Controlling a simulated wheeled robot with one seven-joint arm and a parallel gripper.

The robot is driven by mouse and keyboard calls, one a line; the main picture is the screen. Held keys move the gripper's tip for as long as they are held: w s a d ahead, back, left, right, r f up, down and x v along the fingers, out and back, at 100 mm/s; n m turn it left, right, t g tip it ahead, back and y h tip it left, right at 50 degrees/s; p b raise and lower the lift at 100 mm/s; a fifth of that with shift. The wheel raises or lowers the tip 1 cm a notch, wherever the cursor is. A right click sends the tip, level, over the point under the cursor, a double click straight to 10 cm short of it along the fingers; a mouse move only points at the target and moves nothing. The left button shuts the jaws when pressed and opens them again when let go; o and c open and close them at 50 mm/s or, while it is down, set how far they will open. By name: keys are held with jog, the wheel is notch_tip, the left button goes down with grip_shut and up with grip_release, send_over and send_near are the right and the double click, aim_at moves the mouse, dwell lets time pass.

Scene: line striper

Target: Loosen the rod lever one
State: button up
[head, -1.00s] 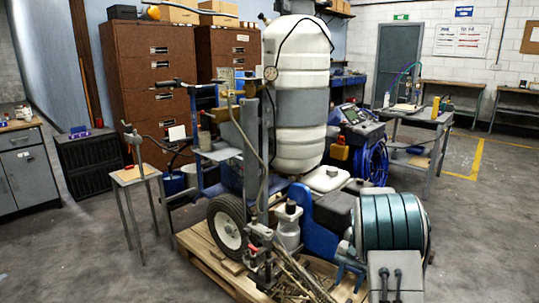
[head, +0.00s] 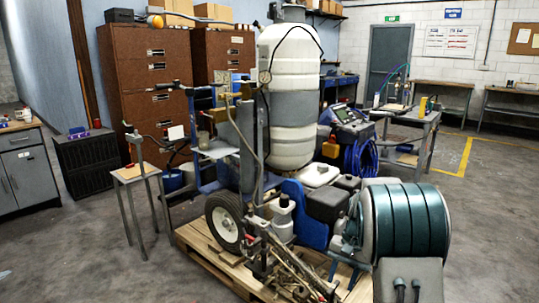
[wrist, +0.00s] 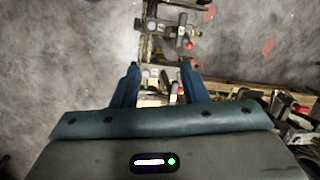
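The wrist view shows two clamp-like metal fittings with red-tipped levers. The nearer lever (wrist: 180,89) shows between my fingertips, and the farther lever (wrist: 189,44) lies beyond them. I cannot tell which is rod lever one. My gripper (wrist: 160,80) is open, with its two blue fingers apart and nothing visibly held. The nearer fitting is partly hidden by my gripper's body, and I cannot tell whether a finger touches it. In the head view the line striper (head: 293,103) stands on a wooden pallet (head: 205,255). My arm covers its lower right part.
More metal parts with red tips (wrist: 300,108) lie at the right in the wrist view. A small stand (head: 137,172) is left of the striper, and a workbench (head: 428,122) is behind at right. Concrete floor (head: 80,250) is clear at front left.

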jog(key=s+a+r+n+t+h+p, duration=0.1)
jog(key=s+a+r+n+t+p, duration=0.1)
jog(key=s+r+p, duration=0.4)
jog(key=s+a+r+n+t+h+p, duration=0.1)
jog(key=s+r+p, duration=0.6)
jog(key=s+r, duration=1)
jog(key=shift+s+a+r+n+t, duration=0.3)
jog(key=shift+s+a+n+t, duration=0.3)
jog(key=shift+s+a+n, duration=0.5)
jog(key=shift+s+d, duration=0.15)
jog(key=shift+s, duration=0.25)
jog(key=shift+f, duration=0.1)
